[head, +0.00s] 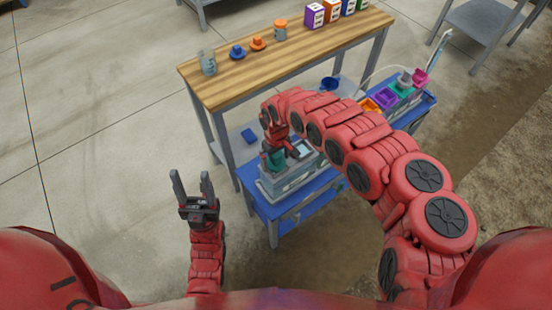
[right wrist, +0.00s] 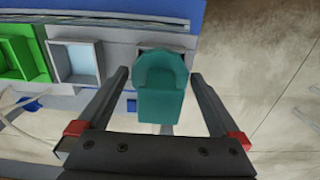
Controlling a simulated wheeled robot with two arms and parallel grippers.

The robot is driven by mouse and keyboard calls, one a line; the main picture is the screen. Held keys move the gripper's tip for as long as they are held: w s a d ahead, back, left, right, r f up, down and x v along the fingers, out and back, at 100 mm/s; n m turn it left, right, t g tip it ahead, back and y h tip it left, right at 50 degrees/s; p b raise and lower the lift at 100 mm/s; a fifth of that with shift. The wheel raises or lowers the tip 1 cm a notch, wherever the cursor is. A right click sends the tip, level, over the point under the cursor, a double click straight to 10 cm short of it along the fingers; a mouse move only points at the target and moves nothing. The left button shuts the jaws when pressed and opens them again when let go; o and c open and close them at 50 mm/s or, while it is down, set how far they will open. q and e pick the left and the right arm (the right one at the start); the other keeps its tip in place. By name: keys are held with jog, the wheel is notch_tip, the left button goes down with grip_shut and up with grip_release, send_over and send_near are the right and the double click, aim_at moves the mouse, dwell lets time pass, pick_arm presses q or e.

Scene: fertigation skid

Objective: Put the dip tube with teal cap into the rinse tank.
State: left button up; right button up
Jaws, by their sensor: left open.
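The teal cap (right wrist: 163,88) of the dip tube shows in the right wrist view, between the two fingers of my right gripper (right wrist: 160,75) with a gap on the left. It sits at a square opening of a grey unit; the tube below is hidden. In the head view the teal cap (head: 274,161) is partly covered by my right gripper (head: 286,150), which is over the near left end of the blue cart. My right gripper is open. My left gripper (head: 192,185) is open and empty, above the floor. I cannot tell which container is the rinse tank.
A pale square opening (right wrist: 77,63) lies beside a green container (right wrist: 25,55). Behind is a wooden bench (head: 225,85) with jars, caps and boxes. Floor at left is clear.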

notch_tip(320, 180, up, 18)
jog(key=p, duration=0.1)
jog(key=shift+f, duration=0.25)
dwell(1.0)
